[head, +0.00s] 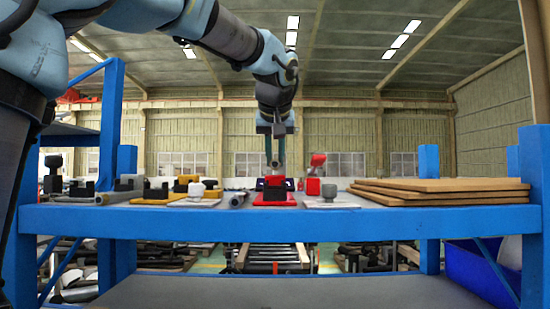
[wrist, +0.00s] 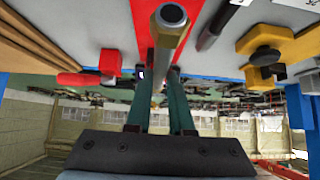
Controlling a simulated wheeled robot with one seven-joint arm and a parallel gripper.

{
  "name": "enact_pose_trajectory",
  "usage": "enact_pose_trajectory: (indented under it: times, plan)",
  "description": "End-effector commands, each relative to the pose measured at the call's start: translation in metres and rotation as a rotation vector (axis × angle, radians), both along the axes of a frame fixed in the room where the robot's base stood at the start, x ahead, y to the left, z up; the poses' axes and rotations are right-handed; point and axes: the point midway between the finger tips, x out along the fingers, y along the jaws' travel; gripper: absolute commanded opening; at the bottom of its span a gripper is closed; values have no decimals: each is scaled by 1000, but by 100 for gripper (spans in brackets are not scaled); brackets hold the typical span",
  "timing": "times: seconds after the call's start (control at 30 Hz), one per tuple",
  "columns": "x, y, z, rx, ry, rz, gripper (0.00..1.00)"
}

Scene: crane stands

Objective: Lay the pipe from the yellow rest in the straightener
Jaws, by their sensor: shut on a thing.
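My gripper (head: 275,160) is over the middle of the blue bench, above a red stand with black blocks (head: 273,192). In the wrist view my gripper (wrist: 158,78) is shut on a grey pipe (wrist: 165,45), whose round end faces the camera. The red stand's plate (wrist: 138,25) shows behind the pipe; I cannot tell whether they touch. Yellow rests with black parts (head: 160,191) stand to the left in the head view; a yellow piece (wrist: 265,40) shows at the right in the wrist view. Which stand is the straightener is not clear.
Another grey pipe (head: 238,199) lies left of the red stand. A white-based stand with a grey knob (head: 327,196) and a red upright piece (head: 315,175) are to its right. Stacked brown boards (head: 440,190) fill the bench's right. Blue posts (head: 428,165) bound the bench.

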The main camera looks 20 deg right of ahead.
Motion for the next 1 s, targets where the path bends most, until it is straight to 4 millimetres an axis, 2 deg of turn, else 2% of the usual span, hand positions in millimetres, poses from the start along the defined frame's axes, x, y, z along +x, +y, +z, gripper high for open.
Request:
enact_pose_trajectory:
  times: [0.13,0.63,1.0]
  plan:
    - [-2,1,1,-6,-7,-1,0]
    - [-2,1,-36,-5,-7,0,0]
    - [-1,1,-39,-5,-7,0,0]
